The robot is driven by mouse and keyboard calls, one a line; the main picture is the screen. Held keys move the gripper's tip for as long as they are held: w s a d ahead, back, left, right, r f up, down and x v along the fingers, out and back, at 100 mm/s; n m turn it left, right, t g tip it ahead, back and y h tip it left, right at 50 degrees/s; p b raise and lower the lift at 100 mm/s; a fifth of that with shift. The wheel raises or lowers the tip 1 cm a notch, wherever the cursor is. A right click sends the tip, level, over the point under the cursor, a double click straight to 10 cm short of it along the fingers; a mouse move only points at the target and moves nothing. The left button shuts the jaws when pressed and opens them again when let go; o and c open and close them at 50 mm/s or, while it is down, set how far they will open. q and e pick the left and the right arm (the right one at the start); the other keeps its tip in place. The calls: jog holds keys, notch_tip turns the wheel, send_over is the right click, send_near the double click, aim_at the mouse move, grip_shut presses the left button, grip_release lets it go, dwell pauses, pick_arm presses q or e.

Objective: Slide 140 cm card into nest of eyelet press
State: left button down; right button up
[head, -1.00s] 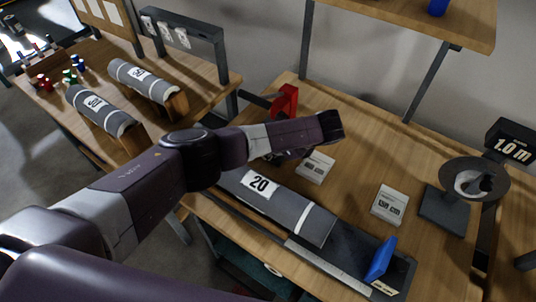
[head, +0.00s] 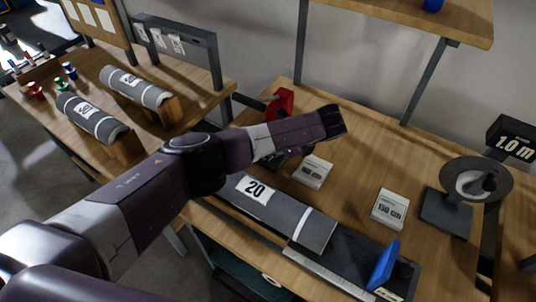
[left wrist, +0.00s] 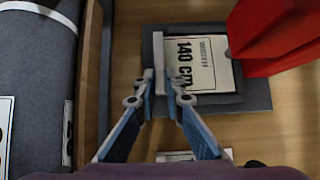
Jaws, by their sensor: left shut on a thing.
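The 140 cm card (left wrist: 197,66) is white with black print. In the left wrist view it lies flat over the dark grey nest plate (left wrist: 255,97), its right edge beside the red body of the eyelet press (left wrist: 275,38). My left gripper (left wrist: 161,82) is shut on the card's left edge. I cannot tell whether the card is fully seated. In the head view the red press (head: 281,103) stands behind my left forearm, which hides the card and most of the gripper. My right gripper is not in view.
A grey roll marked 20 (head: 290,215) lies along the table's front edge, beside a blue stop (head: 383,265). Two white card stacks (head: 313,172) (head: 390,209) and a round-topped stand (head: 447,210) are to the right. More rolls (head: 92,118) lie on the left table.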

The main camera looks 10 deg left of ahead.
pick_arm(q)
jog(key=c, duration=1.9)
grip_release()
jog(key=shift+c, duration=0.2)
jog(key=shift+r, duration=0.1)
jog(key=v, duration=1.2)
